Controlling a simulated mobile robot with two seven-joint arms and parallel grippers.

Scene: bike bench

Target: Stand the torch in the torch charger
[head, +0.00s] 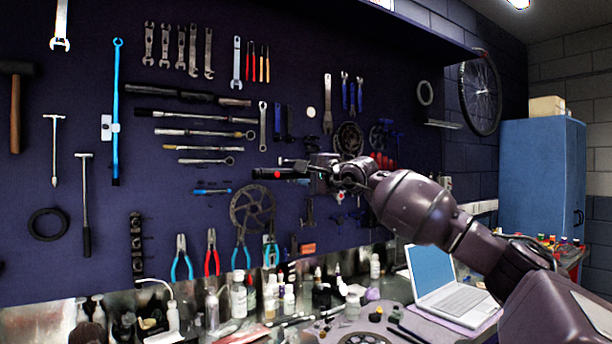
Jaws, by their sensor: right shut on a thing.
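My right gripper (312,170) reaches in from the right and is raised in front of the dark tool wall. It is shut on a black torch (266,174), which has a small red spot on its side. The torch lies about level and points to the left, well above the bench. Its right end is hidden in the jaws. I cannot pick out the torch charger among the things on the bench. My left gripper is not in view.
The bench below is crowded with bottles (238,299), small tools and an open laptop (446,290). Pliers (181,262), wrenches and a chainring (252,208) hang on the wall behind. A blue cabinet (541,170) stands at the right.

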